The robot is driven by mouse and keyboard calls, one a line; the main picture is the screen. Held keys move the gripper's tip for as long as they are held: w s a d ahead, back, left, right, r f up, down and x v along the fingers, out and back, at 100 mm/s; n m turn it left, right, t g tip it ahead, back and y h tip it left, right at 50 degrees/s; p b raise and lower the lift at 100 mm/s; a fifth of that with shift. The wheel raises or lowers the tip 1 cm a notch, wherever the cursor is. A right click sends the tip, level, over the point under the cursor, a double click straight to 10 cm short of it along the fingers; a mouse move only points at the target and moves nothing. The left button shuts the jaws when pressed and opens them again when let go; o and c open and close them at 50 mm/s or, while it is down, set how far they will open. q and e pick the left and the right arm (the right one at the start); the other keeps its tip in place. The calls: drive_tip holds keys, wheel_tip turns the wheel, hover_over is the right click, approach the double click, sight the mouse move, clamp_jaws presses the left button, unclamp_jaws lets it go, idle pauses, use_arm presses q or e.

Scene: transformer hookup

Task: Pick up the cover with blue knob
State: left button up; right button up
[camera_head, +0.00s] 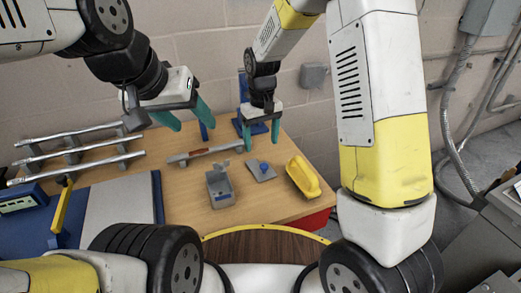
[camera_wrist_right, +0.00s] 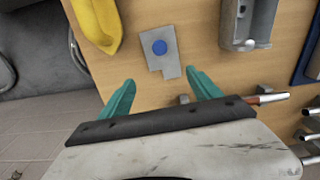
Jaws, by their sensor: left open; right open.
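The cover (camera_head: 260,171) is a flat grey plate with a small blue knob (camera_head: 264,166). It lies on the wooden table between the grey box and the yellow object. In the right wrist view the cover (camera_wrist_right: 161,60) lies flat with its blue knob (camera_wrist_right: 159,47) facing up. My right gripper (camera_head: 261,134) is open and empty above the table, behind the cover in the head view. In the right wrist view its teal fingers (camera_wrist_right: 160,95) are spread apart, with the cover beyond their tips. My left gripper (camera_head: 192,120) is open and empty, in the air over the table's back left.
A grey open box (camera_head: 220,190) stands left of the cover; it also shows in the right wrist view (camera_wrist_right: 240,22). A yellow object (camera_head: 303,176) lies to the right. A bar with a reddish handle (camera_head: 205,152) lies behind. Grey rods on a rack (camera_head: 75,150) are at left.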

drive_tip(key=shift+w+a+f, duration=0.1)
drive_tip(key=shift+f, duration=0.3)
drive_tip(key=f, duration=0.7)
drive_tip(key=shift+s+a+f, duration=0.2)
drive_tip(key=shift+s, duration=0.15)
drive_tip(key=c, duration=1.2)
drive_tip(key=shift+r, duration=0.1)
